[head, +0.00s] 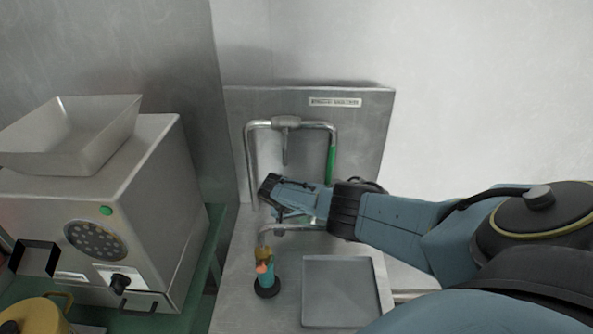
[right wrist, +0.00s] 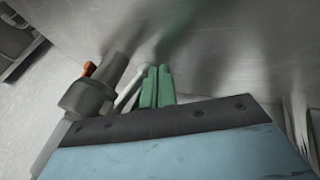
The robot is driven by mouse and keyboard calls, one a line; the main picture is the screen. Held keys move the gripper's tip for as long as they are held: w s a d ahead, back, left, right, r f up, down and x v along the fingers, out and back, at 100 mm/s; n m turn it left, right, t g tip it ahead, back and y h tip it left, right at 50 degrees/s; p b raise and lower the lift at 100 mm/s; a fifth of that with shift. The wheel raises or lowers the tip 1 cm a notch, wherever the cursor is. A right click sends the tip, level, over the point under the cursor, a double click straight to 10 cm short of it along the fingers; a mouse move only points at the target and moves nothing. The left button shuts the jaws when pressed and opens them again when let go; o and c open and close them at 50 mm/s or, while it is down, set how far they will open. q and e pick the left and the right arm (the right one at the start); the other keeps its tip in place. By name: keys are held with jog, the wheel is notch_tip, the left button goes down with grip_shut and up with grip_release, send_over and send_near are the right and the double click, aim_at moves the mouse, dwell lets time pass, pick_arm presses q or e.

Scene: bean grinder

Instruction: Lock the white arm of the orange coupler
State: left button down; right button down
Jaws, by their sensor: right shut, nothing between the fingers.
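In the head view my right gripper (head: 268,190) reaches in from the right, in front of the metal pipe frame (head: 250,160). In the right wrist view its two green fingers (right wrist: 156,87) are together and hold nothing. A grey fitting (right wrist: 88,97) with a small orange part (right wrist: 89,68) shows left of the fingers. A thin pale bar (right wrist: 130,92) lies between the fitting and the fingers; I cannot tell whether it is the white arm or whether the fingers touch it. In the head view an orange piece (head: 262,268) sits low on the pipe, below my gripper. My left gripper is not in view.
A steel back panel (head: 375,125) stands behind the pipe frame. A grey tray (head: 343,292) lies at the front right, beside a teal cylinder (head: 268,279) on a black base. A large grinder (head: 165,170) stands at the left, with a yellow object (head: 35,317) in front.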

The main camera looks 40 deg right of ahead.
jog(key=shift+r, duration=0.2)
jog(key=shift+a+r+p, duration=0.1)
jog(key=shift+r+p, duration=0.65)
jog(key=shift+p, duration=0.15)
